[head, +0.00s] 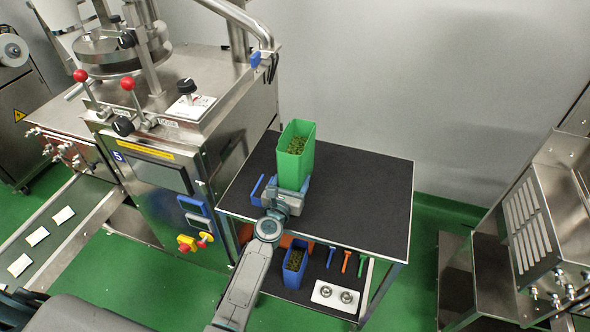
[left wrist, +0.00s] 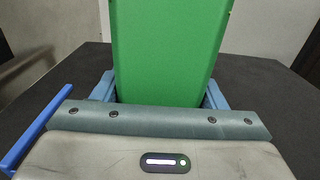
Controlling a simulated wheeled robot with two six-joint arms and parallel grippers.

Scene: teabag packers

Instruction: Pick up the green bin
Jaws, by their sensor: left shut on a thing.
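The green bin (head: 295,160) stands upright at the left part of the dark tabletop, with dark green contents showing inside its open top. My left gripper (head: 289,188) is at the bin's near lower side and is shut on it. In the left wrist view the green bin (left wrist: 170,50) fills the middle, between the two blue fingers of my left gripper (left wrist: 160,92). Whether the bin's bottom touches the tabletop cannot be told. My right gripper is not in view.
The dark-topped table (head: 365,190) is clear to the right. A blue stick (head: 257,187) lies left of my gripper. A blue bin (head: 294,265) and tools (head: 346,261) sit on the lower shelf. A steel machine (head: 190,130) stands close on the left.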

